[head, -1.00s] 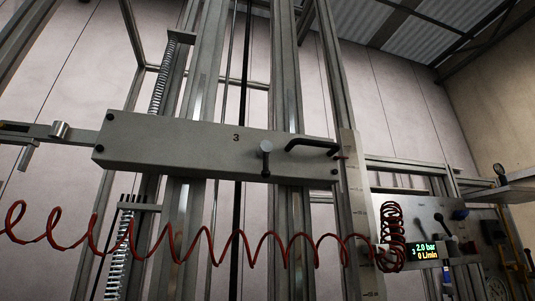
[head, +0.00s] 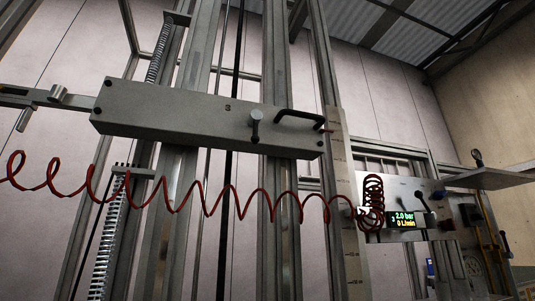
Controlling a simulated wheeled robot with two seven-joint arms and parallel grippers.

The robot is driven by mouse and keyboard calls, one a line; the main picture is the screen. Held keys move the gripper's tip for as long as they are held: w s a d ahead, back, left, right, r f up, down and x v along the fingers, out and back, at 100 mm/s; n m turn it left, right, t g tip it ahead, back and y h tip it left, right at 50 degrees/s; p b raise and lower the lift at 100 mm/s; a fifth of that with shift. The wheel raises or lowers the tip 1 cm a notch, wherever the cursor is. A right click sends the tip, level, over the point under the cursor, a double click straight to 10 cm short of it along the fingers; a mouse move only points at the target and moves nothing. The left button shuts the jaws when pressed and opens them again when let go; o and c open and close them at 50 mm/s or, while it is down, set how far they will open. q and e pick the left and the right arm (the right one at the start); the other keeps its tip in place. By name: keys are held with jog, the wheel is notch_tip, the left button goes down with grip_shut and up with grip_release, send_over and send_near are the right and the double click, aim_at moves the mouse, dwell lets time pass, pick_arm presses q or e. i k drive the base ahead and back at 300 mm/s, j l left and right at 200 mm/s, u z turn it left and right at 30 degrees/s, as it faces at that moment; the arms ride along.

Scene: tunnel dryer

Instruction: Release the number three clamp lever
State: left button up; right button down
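A long grey carriage block (head: 180,112) marked "3" spans the metal uprights in the middle of the head view. A black bar handle (head: 299,114) is fixed to the block just right of the lever. Neither of my grippers is in view.
A red coiled hose (head: 232,212) hangs across the view below the block. A panel with a display (head: 403,220) reading 2.0 bar and 0 L/min stands at right. A vertical scale strip (head: 338,150) is beside the block's right end. A flat shelf (head: 488,178) juts out far right.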

aim_at(255, 116)
jog(key=u, duration=1.7)
jog(key=k, duration=0.75)
